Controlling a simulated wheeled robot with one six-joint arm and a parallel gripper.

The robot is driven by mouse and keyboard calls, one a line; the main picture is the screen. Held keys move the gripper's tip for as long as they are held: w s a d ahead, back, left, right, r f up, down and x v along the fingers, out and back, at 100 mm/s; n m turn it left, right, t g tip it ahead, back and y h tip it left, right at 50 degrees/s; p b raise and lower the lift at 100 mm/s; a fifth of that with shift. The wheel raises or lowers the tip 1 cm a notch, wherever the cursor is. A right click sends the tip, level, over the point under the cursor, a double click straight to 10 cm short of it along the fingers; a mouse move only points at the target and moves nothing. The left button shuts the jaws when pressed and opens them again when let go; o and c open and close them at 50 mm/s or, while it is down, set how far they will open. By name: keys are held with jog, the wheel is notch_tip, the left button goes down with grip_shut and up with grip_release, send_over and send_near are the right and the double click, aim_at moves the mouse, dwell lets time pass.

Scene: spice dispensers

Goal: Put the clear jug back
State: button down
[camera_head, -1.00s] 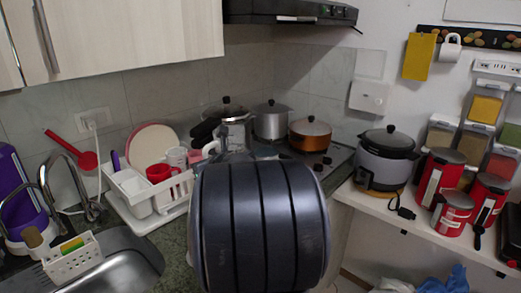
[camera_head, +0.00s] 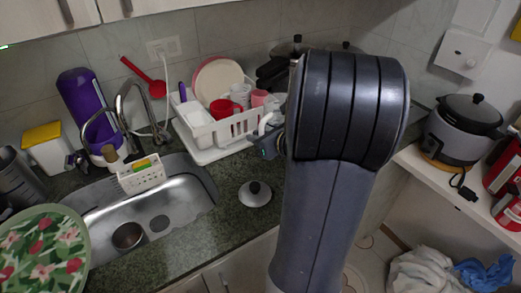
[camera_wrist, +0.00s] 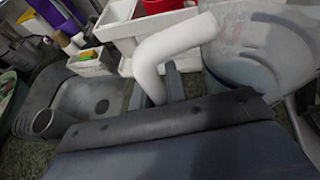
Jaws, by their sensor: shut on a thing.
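The clear jug (camera_wrist: 265,55) fills the right of the wrist view, a see-through body with a thick white handle (camera_wrist: 170,48). My gripper (camera_wrist: 165,88) is shut on that handle, with its dark fingers partly hidden behind the white curve. In the head view the gripper (camera_head: 268,145) shows just left of my dark arm, with the white handle (camera_head: 265,120) above it. Most of the jug's body is hidden behind my arm there. I cannot tell whether the jug touches the counter.
The white dish rack (camera_head: 222,138) with plates and cups stands just left of the jug. A lid (camera_head: 255,193) lies on the counter in front. The sink (camera_head: 150,205) is farther left. A rice cooker (camera_head: 462,130) stands on the right shelf.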

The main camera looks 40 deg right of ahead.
jog(key=shift+f+b, duration=0.3)
jog(key=shift+f, duration=1.8)
jog(key=shift+f, duration=0.2)
jog(key=c, duration=1.4)
grip_release()
jog(key=shift+r, duration=0.15)
jog(key=shift+s+r, duration=0.1)
jog(key=shift+r, duration=0.05)
jog(key=v, duration=1.1)
jog(key=shift+s, duration=0.4)
